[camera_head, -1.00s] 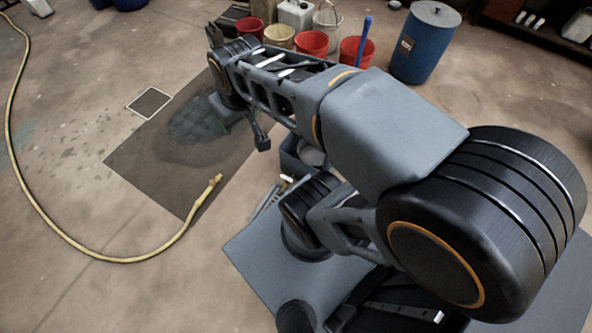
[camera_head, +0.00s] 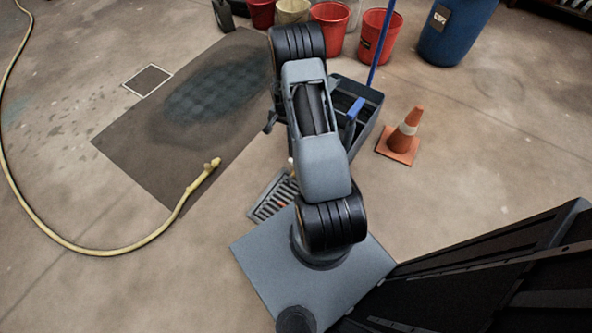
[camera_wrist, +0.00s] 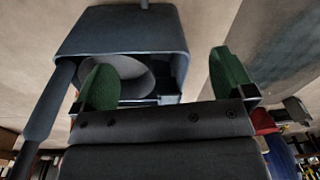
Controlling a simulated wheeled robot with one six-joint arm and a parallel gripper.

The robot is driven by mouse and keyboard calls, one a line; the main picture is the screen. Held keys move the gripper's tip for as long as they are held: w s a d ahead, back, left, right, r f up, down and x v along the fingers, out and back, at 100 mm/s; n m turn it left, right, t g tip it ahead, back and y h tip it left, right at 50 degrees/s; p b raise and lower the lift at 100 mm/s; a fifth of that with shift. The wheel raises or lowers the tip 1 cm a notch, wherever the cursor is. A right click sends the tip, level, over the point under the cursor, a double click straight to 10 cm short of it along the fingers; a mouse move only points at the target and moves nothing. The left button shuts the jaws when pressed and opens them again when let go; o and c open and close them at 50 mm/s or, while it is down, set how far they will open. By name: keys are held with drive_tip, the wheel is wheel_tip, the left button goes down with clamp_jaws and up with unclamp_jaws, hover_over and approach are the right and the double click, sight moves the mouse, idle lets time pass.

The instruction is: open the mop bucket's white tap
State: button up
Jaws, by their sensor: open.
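The mop bucket (camera_head: 369,105) is a dark grey-blue open box standing right of and partly behind my arm, with a blue pole rising from it. In the wrist view, a grey-blue box-shaped body that looks like the bucket (camera_wrist: 125,38) fills the upper middle, with a pale round hollow part inside. My gripper (camera_wrist: 168,84) is open, its two green fingers apart in front of this body, with nothing clearly held between them. The white tap cannot be made out for certain; a tiny pale spot shows beside my arm in the head view. My arm hides the bucket's left side there.
An orange cone (camera_head: 405,133) stands right of the bucket. Red pails (camera_head: 376,36) and a blue drum (camera_head: 457,32) stand behind. A slotted floor drain (camera_head: 273,197) lies left of my base. A yellow hose (camera_head: 62,238) curves over the left floor, by a dark mat (camera_head: 150,138).

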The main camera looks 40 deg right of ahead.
drive_tip(key=s+d+f+b, duration=0.1)
drive_tip(key=f+b, duration=0.2)
drive_tip(key=f, duration=0.6)
drive_tip(key=f+m+b, duration=0.1)
drive_tip(key=f+b, duration=0.2)
drive_tip(key=f, duration=0.6)
drive_tip(key=s+d+f+m+b, duration=0.1)
drive_tip(key=f+b, duration=0.1)
drive_tip(key=f, duration=0.8)
drive_tip(key=shift+s+d+f+g+b, duration=0.1)
drive_tip(key=shift+s+d+g+b, duration=0.2)
drive_tip(key=shift+s+b, duration=0.1)
drive_tip(key=shift+c, duration=0.3)
drive_tip(key=c, duration=0.7)
